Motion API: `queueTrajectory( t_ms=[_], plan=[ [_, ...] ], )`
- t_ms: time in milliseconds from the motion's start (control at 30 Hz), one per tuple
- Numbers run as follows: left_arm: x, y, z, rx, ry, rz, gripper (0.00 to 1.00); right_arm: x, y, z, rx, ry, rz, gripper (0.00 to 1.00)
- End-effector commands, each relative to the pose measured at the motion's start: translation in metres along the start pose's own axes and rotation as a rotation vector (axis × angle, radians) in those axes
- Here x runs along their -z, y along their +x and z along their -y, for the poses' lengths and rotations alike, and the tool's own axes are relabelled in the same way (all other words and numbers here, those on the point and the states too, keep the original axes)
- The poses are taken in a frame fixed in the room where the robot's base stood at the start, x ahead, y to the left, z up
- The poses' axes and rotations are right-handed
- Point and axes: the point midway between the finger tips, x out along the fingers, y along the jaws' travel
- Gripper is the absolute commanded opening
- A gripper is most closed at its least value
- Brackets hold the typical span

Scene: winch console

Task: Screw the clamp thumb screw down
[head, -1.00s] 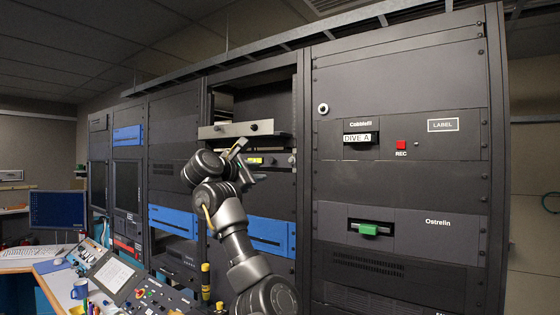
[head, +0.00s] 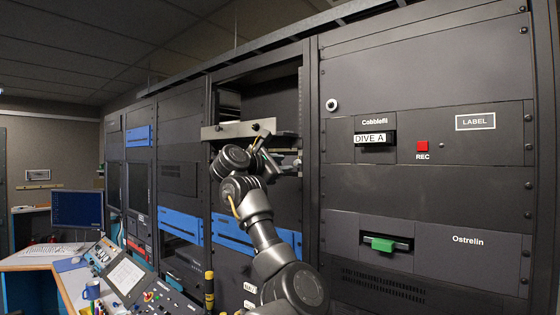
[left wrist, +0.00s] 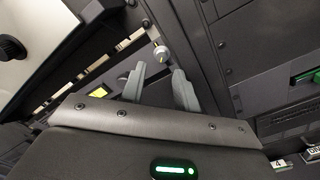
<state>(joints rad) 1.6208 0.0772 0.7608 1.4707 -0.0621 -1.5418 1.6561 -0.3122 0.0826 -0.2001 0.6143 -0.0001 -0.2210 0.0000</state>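A pale clamp-like bar (head: 236,130) with dark knobs crosses the open rack bay in the head view. One dark knob (head: 255,127) sits near its right end, just above my left gripper (head: 268,152). In the left wrist view, a dark knob (left wrist: 12,47) stands on the pale plate (left wrist: 40,28), left of the fingers. A small silver knob (left wrist: 160,53) lies just beyond the fingertips. I cannot tell which knob is the clamp thumb screw. My left gripper (left wrist: 160,76) is open, with nothing visible between its fingers. My right gripper is out of view.
The rack's right bay has a red REC button (head: 422,146) and a green handle (head: 382,244). Blue panels (head: 247,238) lie below the open bay. A desk console (head: 125,275) and monitor (head: 77,208) stand at the left.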

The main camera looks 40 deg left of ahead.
Motion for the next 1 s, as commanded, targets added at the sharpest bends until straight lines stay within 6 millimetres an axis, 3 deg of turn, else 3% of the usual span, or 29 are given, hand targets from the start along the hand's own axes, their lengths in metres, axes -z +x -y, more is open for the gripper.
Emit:
queueTrajectory(
  t_ms=[133, 400, 867, 1000],
  plan=[
    [-0.004, 0.019, -0.001, 0.004, -0.001, 0.001, 0.31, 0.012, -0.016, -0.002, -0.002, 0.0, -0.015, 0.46],
    [-0.003, 0.042, 0.001, 0.005, -0.001, 0.003, 0.31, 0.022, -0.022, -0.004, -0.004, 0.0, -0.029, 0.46],
    [-0.003, 0.048, 0.002, 0.003, 0.0, 0.004, 0.31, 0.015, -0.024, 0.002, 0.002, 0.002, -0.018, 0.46],
    [-0.003, 0.048, 0.002, 0.003, 0.0, 0.004, 0.13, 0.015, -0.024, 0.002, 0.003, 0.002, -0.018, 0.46]
  ],
)
